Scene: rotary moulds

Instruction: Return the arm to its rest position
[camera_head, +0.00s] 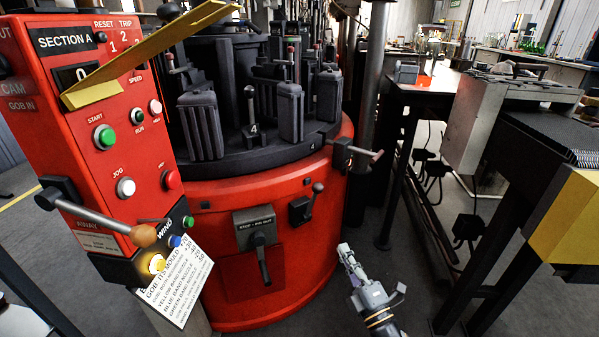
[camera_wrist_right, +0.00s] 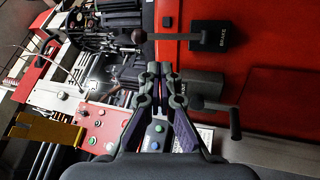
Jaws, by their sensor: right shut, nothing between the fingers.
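My right gripper (camera_head: 346,252) is in the lower middle of the head view, in front of and to the right of the red machine base (camera_head: 265,290). It points up and away, and its fingers are together with nothing between them. In the right wrist view the gripper (camera_wrist_right: 158,70) fills the lower middle, its fingertips close together. The red machine with its levers lies beyond it. No contact between the gripper and the machine shows. My left gripper does not show in either view.
A red control panel (camera_head: 150,110) with buttons and a wooden-knobbed lever (camera_head: 142,236) stands at left. A black lever (camera_head: 262,258) and a brake lever (camera_head: 312,200) stick out from the base. A dark table (camera_head: 545,140) with a yellow end block (camera_head: 568,215) is at right. Floor between shows free room.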

